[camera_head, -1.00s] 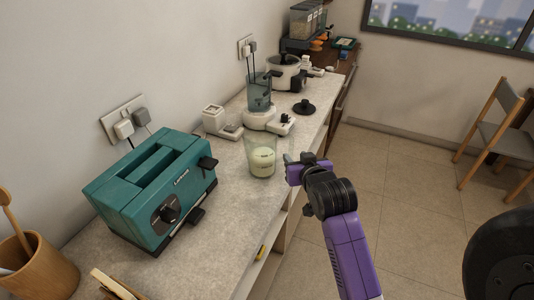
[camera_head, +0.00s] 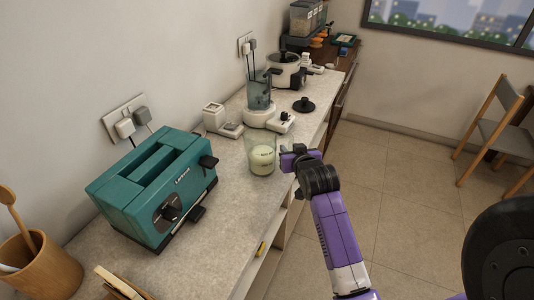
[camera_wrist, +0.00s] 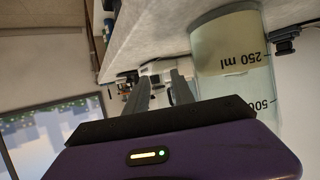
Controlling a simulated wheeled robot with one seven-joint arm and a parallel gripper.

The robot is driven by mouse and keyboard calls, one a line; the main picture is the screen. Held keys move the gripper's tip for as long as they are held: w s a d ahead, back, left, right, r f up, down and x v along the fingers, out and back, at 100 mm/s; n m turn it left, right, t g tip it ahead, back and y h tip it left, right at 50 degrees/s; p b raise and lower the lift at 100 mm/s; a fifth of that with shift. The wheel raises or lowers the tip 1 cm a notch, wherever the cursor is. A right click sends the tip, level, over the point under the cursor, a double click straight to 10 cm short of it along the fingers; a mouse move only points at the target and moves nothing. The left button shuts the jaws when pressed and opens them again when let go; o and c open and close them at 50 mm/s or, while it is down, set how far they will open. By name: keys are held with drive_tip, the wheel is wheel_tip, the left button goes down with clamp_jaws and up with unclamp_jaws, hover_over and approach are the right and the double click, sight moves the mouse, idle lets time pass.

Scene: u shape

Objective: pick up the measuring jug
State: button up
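The measuring jug (camera_head: 262,160) is clear, holds a pale liquid and stands upright on the counter in the head view. In the wrist view the jug (camera_wrist: 232,60) is large at the right, with "250 ml" and "500" marks showing; its lower part in that picture is hidden by my gripper body. My gripper (camera_head: 287,156) is just right of the jug in the head view, at about its height. In the wrist view my gripper (camera_wrist: 160,88) has its two fingers apart with nothing between them, and the jug lies to the right of both fingers.
A teal toaster (camera_head: 150,190) stands on the counter (camera_head: 215,240) left of the jug. Open floor (camera_head: 390,200) lies right of the counter.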

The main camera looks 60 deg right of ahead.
clamp_jaws()
idle(0.9)
drive_tip(key=shift+r, duration=0.15)
idle(0.3)
